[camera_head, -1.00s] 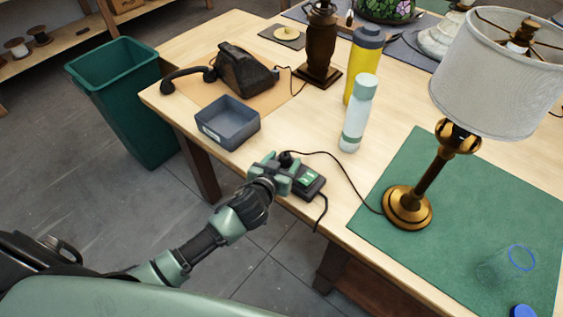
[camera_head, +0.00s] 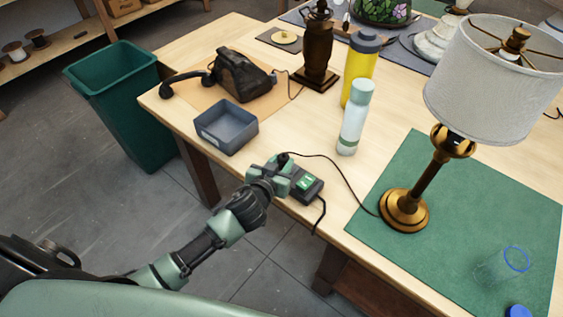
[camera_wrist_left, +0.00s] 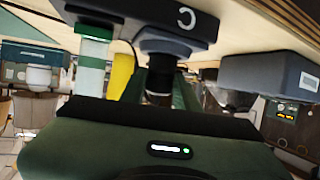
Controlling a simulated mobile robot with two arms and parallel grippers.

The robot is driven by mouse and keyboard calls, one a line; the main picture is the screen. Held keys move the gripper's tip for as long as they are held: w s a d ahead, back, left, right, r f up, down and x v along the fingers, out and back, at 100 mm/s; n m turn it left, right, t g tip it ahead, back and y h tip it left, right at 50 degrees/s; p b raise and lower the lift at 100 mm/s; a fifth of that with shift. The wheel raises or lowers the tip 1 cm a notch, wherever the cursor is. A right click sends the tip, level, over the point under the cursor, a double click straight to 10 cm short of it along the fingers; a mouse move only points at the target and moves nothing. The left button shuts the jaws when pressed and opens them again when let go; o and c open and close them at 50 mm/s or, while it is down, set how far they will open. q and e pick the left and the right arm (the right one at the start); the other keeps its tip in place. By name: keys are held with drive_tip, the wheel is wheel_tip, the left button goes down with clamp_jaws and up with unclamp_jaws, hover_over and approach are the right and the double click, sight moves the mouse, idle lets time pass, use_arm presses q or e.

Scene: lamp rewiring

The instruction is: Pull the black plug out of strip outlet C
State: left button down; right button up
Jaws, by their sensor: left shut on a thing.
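The power strip (camera_head: 312,194) lies at the front edge of the table, with a green lit panel on top. My left gripper (camera_head: 283,171) is at its left end, shut on the black plug (camera_head: 284,158), whose dark top shows above the fingers. A dark cord runs from there to the brass lamp (camera_head: 405,208). In the left wrist view, which looks upside down, the strip (camera_wrist_left: 105,12) with the letter C is at the top and the plug's dark grey body (camera_wrist_left: 166,42) is against it. I cannot tell any gap between them. My right gripper is not in view.
A blue-grey tray (camera_head: 227,143) stands left behind the strip. A pale bottle (camera_head: 353,122) and a yellow bottle (camera_head: 359,72) stand behind it. A green mat (camera_head: 470,200) with a clear cup (camera_head: 500,268) lies at the right. Another cord hangs over the table edge.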

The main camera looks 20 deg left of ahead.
sight(281, 160)
use_arm(q)
drive_tip(key=shift+r+p, duration=1.5)
drive_tip(key=shift+r, duration=0.3)
drive_tip(key=shift+f, duration=0.1)
